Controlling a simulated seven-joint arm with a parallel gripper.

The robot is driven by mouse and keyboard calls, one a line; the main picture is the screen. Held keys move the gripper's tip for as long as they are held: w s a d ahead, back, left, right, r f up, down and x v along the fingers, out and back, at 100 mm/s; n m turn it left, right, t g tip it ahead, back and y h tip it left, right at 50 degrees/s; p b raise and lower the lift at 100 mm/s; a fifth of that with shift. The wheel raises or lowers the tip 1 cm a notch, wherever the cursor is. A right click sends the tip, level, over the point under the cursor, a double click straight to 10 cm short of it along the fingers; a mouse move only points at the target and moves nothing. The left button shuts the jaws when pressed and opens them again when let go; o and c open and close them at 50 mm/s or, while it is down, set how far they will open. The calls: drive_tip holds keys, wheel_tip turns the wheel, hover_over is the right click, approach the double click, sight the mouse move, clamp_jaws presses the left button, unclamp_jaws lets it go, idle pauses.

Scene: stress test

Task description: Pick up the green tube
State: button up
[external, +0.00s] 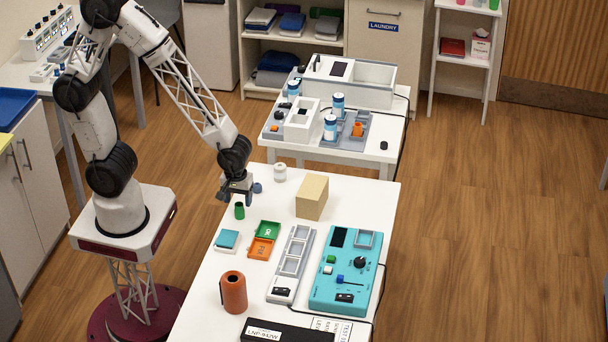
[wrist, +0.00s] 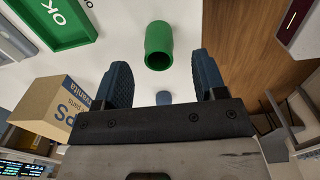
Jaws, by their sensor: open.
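The green tube (external: 239,211) stands upright on the white table, near its left edge, in the external view. In the wrist view the green tube (wrist: 159,46) shows just beyond the fingertips, centred between them, with its dark open end facing the camera. My gripper (external: 236,194) is above the table, slightly behind and above the tube. Its two blue fingers stand wide apart with nothing between them in the wrist view (wrist: 162,78). The tube and fingers look apart.
A blue cap-like piece (external: 257,187) and a white jar (external: 280,173) stand right of my gripper. A cardboard box (external: 312,196) is farther right. Green "OK" (external: 268,229) and orange trays (external: 261,249) lie in front, with an orange cylinder (external: 233,292) and a teal panel (external: 346,270) nearer.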

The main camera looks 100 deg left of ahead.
sight(239, 210)
drive_tip(key=shift+f, duration=2.6)
drive_tip(key=shift+c, duration=0.5)
drive_tip(key=c, duration=0.9)
drive_tip(key=shift+r, duration=0.1)
drive_tip(key=shift+r, duration=0.7)
wheel_tip(239, 210, up, 2)
drive_tip(key=shift+w+r, duration=0.1)
drive_tip(key=s, duration=1)
drive_tip(key=s+r, duration=0.1)
drive_tip(key=s, duration=0.5)
drive_tip(key=shift+d+r, duration=0.1)
